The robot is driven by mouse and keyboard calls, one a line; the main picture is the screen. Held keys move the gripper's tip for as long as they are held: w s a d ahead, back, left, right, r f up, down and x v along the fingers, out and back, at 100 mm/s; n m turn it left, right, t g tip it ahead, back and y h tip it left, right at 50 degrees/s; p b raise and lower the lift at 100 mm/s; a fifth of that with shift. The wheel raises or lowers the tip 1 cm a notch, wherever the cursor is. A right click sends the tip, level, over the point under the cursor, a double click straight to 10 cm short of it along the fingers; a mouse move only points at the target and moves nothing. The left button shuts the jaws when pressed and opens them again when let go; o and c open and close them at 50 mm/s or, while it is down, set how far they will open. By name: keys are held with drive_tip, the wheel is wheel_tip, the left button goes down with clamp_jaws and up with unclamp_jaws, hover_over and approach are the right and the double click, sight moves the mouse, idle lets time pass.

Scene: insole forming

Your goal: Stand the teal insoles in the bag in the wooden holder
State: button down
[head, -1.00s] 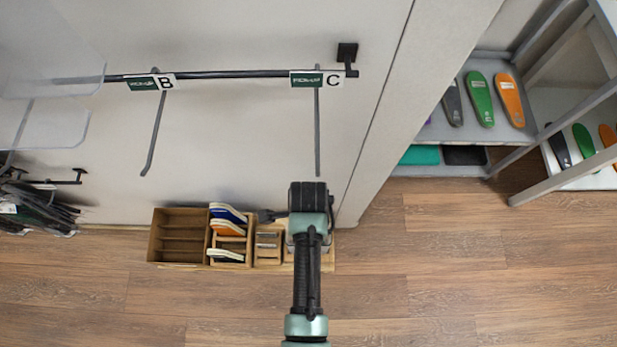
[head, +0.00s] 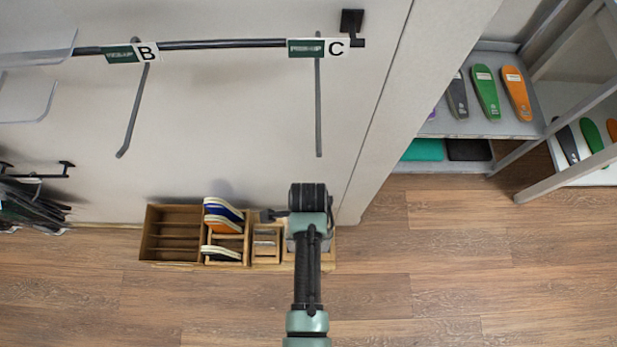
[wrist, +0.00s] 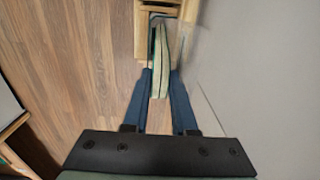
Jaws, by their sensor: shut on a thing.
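In the wrist view, my gripper (wrist: 161,73) has its two blue fingers closed around a thin upright pair of insoles (wrist: 161,60), pale with greenish-teal edges. Whether a clear bag is around them is too blurred to tell. A wooden holder (wrist: 143,22) is at the top of the wrist view, at the far end of the insoles; whether they touch it is unclear. In the head view, the wooden holder (head: 236,242) is a row of slatted compartments on the floor by the wall. My wrist covers its right end and hides the fingers and the held insoles.
Blue, orange and black insoles (head: 223,218) stand in the holder's middle; its left box (head: 170,207) is empty. Hooks B (head: 133,110) and C (head: 319,105) stick out above. A grey shelf (head: 470,127) with insoles stands right. The wooden floor in front is clear.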

drive_tip(key=shift+s+f+b, duration=0.2)
drive_tip(key=shift+f+b, duration=0.45)
drive_tip(key=shift+f, duration=0.6)
drive_tip(key=shift+s+f+b, duration=0.15)
drive_tip(key=shift+f+b, duration=0.5)
drive_tip(key=shift+f, duration=0.85)
drive_tip(key=shift+s, duration=0.15)
drive_tip(key=c, duration=0.7)
unclamp_jaws()
drive_tip(key=shift+s+f, duration=0.1)
drive_tip(key=shift+f, duration=0.05)
drive_tip(key=shift+o, duration=0.2)
drive_tip(key=r, duration=0.4)
drive_tip(key=r+p, duration=0.1)
drive_tip(key=r, duration=0.3)
drive_tip(key=r+p, duration=0.1)
drive_tip(key=r, duration=0.3)
drive_tip(key=shift+w+r, duration=0.1)
drive_tip(key=shift+w, duration=0.2)
drive_tip(key=shift+r+p, duration=0.35)
drive_tip(key=shift+r, duration=0.4)
